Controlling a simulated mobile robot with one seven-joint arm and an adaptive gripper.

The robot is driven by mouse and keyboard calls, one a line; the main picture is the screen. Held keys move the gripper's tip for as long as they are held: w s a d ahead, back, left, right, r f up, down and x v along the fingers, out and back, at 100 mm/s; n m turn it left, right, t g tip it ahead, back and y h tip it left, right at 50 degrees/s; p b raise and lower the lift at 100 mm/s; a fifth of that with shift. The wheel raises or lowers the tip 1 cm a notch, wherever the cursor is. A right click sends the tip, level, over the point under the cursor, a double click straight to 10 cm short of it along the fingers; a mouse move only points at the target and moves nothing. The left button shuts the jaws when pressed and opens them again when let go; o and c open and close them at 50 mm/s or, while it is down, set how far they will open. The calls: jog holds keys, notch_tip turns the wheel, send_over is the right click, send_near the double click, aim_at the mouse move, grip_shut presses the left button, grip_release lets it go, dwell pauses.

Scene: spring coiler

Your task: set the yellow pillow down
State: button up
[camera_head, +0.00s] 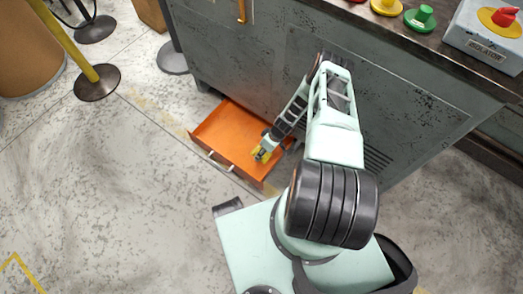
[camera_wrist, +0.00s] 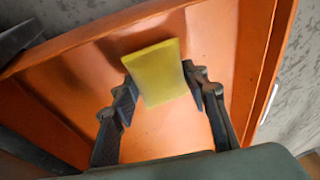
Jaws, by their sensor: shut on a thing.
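The yellow pillow (camera_wrist: 158,72) is a small yellow block-like piece between the two fingers of my gripper (camera_wrist: 160,88) in the wrist view. My gripper is shut on it. The orange drawer floor and walls lie behind the pillow in the wrist view (camera_wrist: 140,140). I cannot tell whether the pillow touches the drawer floor.
The drawer sticks out from a worn grey cabinet (camera_head: 245,55). On the cabinet top are a yellow button (camera_head: 388,6), a green button (camera_head: 420,17) and an isolator box (camera_head: 487,38). A yellow post (camera_head: 68,42) stands at the upper left.

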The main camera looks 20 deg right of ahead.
jog(key=shift+f, duration=0.1)
jog(key=o, duration=1)
jog(key=shift+o, duration=0.2)
